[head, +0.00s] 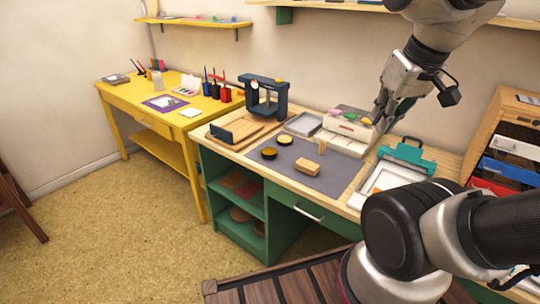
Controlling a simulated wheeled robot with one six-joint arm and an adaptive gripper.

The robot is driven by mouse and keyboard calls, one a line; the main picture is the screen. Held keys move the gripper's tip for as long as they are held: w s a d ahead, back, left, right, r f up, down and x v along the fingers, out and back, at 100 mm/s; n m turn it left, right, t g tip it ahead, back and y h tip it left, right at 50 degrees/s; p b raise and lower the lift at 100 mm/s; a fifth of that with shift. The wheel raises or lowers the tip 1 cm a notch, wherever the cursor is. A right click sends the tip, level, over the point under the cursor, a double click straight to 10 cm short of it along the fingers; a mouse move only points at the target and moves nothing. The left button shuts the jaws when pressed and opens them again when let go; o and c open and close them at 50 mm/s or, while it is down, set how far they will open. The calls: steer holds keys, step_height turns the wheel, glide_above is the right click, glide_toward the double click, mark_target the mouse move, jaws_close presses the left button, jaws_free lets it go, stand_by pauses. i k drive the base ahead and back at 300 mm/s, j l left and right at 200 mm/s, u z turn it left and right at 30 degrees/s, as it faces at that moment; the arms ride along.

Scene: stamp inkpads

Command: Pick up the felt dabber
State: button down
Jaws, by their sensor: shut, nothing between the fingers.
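A grey mat (335,178) lies on the green workbench. On it are a tan wooden block (308,167), a small upright tan piece (322,147), a round dark tin with a brownish top (269,153) and a round tin with a pale yellow top (285,139). The wooden block may be the felt dabber, but it is too small to tell for certain from the upright piece. My gripper (380,124) points down, shut and empty, at the right end of a whitish box, apart from the mat items and to their upper right.
The whitish box (347,125) with coloured pieces on top stands behind the mat. A dark blue press (265,92) stands at the back left, and a teal-clipped tray (385,178) and a wooden rack (510,140) at the right. The mat's front is clear.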

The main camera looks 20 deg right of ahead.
mark_target(322, 148)
steer(key=z, duration=0.65)
steer(key=i+j+z, duration=0.15)
steer(key=j+z, duration=0.3)
steer(key=i+j+z, duration=0.1)
steer(key=j+z, duration=0.3)
steer(key=i+j+z, duration=0.15)
steer(key=j, duration=0.75)
steer(key=j+z, duration=0.15)
steer(key=j, duration=0.75)
